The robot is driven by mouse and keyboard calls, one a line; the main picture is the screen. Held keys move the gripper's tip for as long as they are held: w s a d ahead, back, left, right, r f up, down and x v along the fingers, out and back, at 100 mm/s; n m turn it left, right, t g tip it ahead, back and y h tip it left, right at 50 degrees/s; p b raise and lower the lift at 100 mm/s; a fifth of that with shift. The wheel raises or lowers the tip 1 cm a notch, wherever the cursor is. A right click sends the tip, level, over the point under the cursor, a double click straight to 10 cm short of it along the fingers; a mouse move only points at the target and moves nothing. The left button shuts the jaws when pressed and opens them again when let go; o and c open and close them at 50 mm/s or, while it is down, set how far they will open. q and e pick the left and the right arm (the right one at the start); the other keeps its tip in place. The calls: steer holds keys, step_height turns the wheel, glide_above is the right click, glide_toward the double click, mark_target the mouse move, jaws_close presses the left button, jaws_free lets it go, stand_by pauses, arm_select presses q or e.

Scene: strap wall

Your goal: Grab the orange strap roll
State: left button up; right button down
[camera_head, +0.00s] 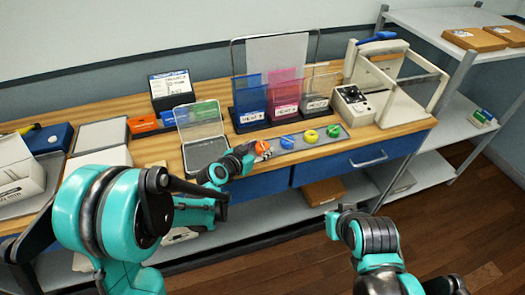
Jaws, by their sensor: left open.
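The orange strap roll (262,147) lies at the left end of a row of small rolls on a grey strip (300,145) near the front edge of the wooden workbench. My left gripper (250,154) is open, just left of the orange roll and very close to it. I cannot tell whether it touches the roll. Part of the roll's left side is hard to make out beside the fingers. My right arm's end (345,215) is in front of the bench, low and away from the rolls; its fingers are not clear.
Blue (287,142), yellow (310,136) and green (333,131) rolls sit to the right of the orange one. Coloured upright holders (284,92) stand behind them. A white framed machine (395,80) stands at the bench's right end.

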arm_select(q)
steer(key=shift+w+d+f, duration=0.15)
steer(key=shift+w, duration=0.15)
steer(key=c, duration=0.8)
steer(key=shift+c, duration=0.2)
